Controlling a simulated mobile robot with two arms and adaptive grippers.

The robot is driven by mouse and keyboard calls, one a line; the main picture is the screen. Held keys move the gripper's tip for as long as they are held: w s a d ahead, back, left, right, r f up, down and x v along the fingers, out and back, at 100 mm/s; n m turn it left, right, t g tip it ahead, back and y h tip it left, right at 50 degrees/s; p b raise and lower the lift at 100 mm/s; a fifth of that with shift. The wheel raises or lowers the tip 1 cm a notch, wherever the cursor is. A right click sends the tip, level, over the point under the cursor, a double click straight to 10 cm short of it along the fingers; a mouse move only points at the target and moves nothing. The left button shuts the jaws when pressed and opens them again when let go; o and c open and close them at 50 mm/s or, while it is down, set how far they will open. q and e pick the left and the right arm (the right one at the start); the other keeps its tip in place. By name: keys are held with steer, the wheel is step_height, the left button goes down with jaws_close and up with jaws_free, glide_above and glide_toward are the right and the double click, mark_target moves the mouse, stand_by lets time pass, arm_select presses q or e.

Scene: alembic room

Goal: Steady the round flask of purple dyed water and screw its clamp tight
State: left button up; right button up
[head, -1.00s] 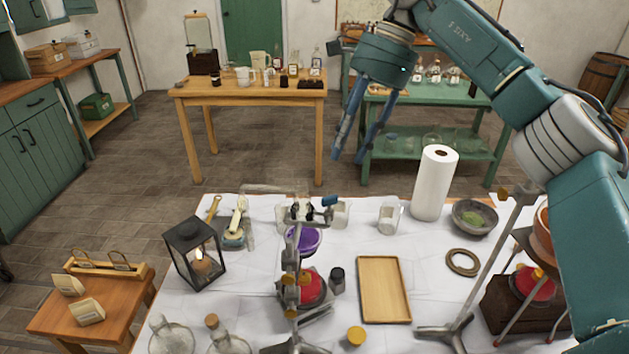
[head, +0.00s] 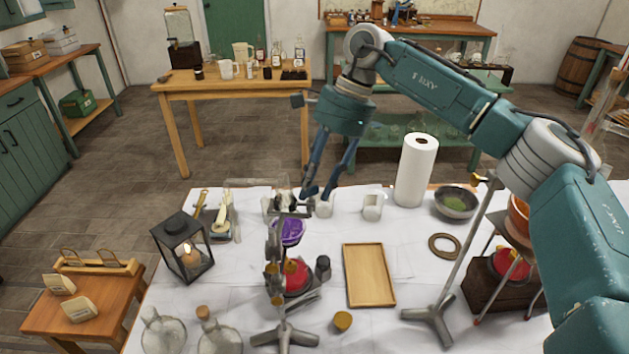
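The round flask of purple dyed water (head: 292,233) hangs on a metal stand (head: 284,335), above a red burner (head: 297,275). The stand's rod and fittings hide part of the flask. My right gripper (head: 316,194) points down at the knob. Its two fingers are apart, with the tips around or just in front of the knob; I cannot tell whether they touch it. My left gripper is out of view.
A black lantern (head: 182,250) stands left of the flask. A small dark jar (head: 323,268) and an empty wooden tray (head: 369,301) lie to its right. A paper towel roll (head: 416,172) and a second stand (head: 432,318) are further right. Clear glass beakers stand behind.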

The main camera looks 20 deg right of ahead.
jaws_close()
steer(key=shift+f+m+b, duration=0.15)
steer(key=shift+m+b, duration=0.15)
steer(key=shift+b, duration=0.3)
steer(key=shift+m+t+b, duration=0.4)
steer(key=shift+m+b, duration=0.1)
steer(key=shift+m, duration=0.1)
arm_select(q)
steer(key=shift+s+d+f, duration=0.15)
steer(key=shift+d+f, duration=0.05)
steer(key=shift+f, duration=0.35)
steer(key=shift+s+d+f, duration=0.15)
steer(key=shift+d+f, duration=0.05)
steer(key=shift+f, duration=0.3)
arm_select(e)
steer(key=shift+r, duration=0.3)
steer(key=shift+o, duration=1)
jaws_free()
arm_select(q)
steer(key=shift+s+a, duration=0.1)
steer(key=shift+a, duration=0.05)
arm_select(e)
steer(key=v, duration=1.2)
steer(key=shift+s, duration=0.15)
